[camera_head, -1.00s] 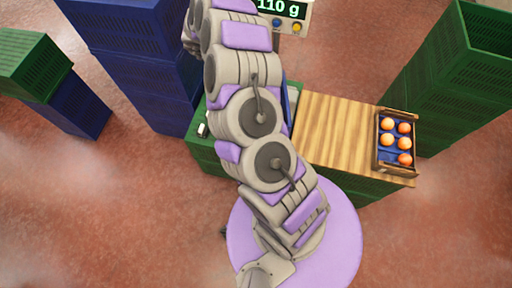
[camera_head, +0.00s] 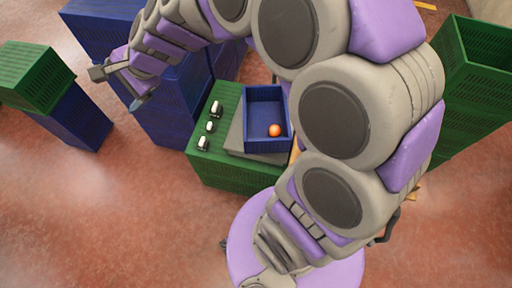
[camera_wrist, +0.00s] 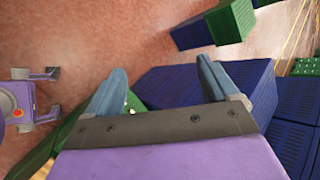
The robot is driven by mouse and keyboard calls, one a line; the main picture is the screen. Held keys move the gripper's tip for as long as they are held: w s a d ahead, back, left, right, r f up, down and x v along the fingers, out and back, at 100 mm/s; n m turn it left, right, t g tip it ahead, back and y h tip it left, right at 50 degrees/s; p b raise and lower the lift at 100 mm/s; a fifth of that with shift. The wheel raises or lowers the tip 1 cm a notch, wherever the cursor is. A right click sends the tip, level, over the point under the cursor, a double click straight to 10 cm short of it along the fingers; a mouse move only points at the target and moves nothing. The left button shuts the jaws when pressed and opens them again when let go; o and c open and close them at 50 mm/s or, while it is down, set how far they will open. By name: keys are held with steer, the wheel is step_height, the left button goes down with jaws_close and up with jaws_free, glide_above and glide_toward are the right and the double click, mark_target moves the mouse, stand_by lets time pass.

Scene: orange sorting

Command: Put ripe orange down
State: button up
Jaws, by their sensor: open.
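One ripe orange (camera_head: 275,130) lies in a blue open box (camera_head: 266,94) that sits on a grey plate, toward the box's near right part. My gripper (camera_head: 116,92) is at the upper left in the head view, over the tall blue crate stack and well apart from the orange. In the wrist view my gripper (camera_wrist: 160,75) has its two grey-blue fingers spread, with nothing between them. The orange does not show in the wrist view.
A green crate (camera_head: 225,174) bears the box and several small black-and-white items. Blue crates (camera_head: 170,112) stand tall under my gripper. A green-on-blue stack (camera_head: 72,115) is at left, green crates (camera_head: 466,110) at right. Open floor lies in front.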

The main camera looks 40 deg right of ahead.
steer(key=s+d+f+n+g+h, duration=0.2)
steer(key=s+d+n, duration=0.2)
steer(key=s, duration=0.6)
steer(key=s+d+f+n+g+h, duration=0.1)
steer(key=s+d+n, duration=0.4)
steer(key=s, duration=0.6)
steer(key=s+d+f+n+g+h, duration=0.2)
steer(key=s+d+n+g+h, duration=0.2)
steer(key=s, duration=0.6)
steer(key=shift+s+d+f+n, duration=0.15)
steer(key=shift+d+f+n, duration=0.15)
steer(key=shift+d, duration=0.7)
steer(key=shift+a, duration=0.1)
